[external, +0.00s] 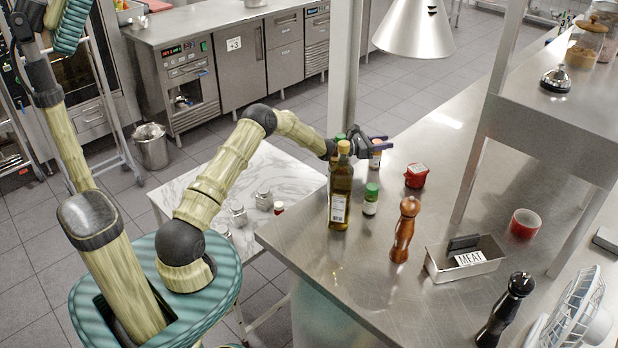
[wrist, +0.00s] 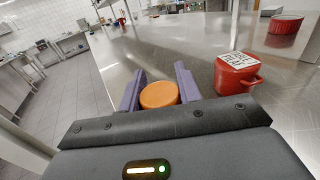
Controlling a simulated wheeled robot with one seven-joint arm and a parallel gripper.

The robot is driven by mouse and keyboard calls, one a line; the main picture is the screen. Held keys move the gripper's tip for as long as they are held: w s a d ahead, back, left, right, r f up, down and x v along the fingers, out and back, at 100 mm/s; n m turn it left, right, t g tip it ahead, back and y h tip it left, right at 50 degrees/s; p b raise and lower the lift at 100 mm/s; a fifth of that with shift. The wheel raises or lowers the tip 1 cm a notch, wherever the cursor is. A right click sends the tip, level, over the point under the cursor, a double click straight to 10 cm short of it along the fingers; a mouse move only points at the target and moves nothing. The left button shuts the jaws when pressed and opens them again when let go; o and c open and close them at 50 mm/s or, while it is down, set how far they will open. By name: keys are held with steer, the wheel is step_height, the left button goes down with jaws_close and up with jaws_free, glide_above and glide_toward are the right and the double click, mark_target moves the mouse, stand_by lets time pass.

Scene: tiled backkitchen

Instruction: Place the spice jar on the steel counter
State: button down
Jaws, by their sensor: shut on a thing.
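The spice jar, a small jar with an orange lid (wrist: 160,95), is between my gripper's two purple fingers (wrist: 160,90) in the wrist view. My gripper (external: 377,142) is shut on it over the left part of the steel counter (external: 335,270). In the external view the jar (external: 376,159) shows upright just below the fingers, behind the oil bottle. Its base is hard to make out, so I cannot tell whether it touches the counter top.
An oil bottle (external: 340,190), a green-lidded jar (external: 370,199) and a wooden pepper mill (external: 404,230) stand nearby. A red lidded pot (external: 416,176) is right of my gripper. A steel tray (external: 490,268) lies farther right. Counter behind the red pot is clear.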

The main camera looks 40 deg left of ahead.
steer(key=shift+r, duration=0.1)
steer(key=shift+f, duration=0.25)
steer(key=c, duration=1)
jaws_free()
steer(key=shift+r, duration=0.1)
steer(key=shift+r, duration=0.15)
steer(key=shift+s+a, duration=0.15)
steer(key=shift+s, duration=0.05)
steer(key=b+v, duration=0.2)
steer(key=v, duration=0.9)
steer(key=shift+s+a, duration=0.1)
steer(key=shift+s, duration=0.2)
